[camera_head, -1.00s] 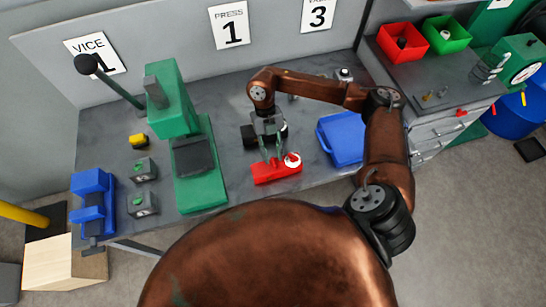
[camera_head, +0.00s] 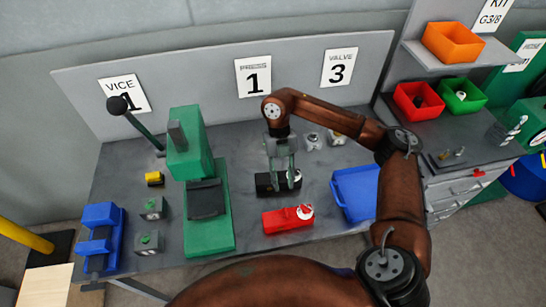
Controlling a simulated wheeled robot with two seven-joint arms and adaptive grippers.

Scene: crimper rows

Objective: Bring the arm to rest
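My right arm reaches over the bench from the right. My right gripper (camera_head: 282,180) points down, with its two fingers apart and nothing seen between them. In the picture it overlaps a black block (camera_head: 264,184) with a white round part; I cannot tell whether it touches it. A red block (camera_head: 284,220) with a white round part lies on the bench (camera_head: 245,150), just in front of the gripper and apart from it. My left gripper is not in view.
A green press (camera_head: 208,232) and blue vice (camera_head: 101,232) stand left, with two small green-buttoned boxes (camera_head: 150,242) between. A blue tray (camera_head: 356,192) is right of the gripper. Red (camera_head: 417,112) and green bins (camera_head: 463,106) sit on the right cabinet, below an orange bin (camera_head: 452,50).

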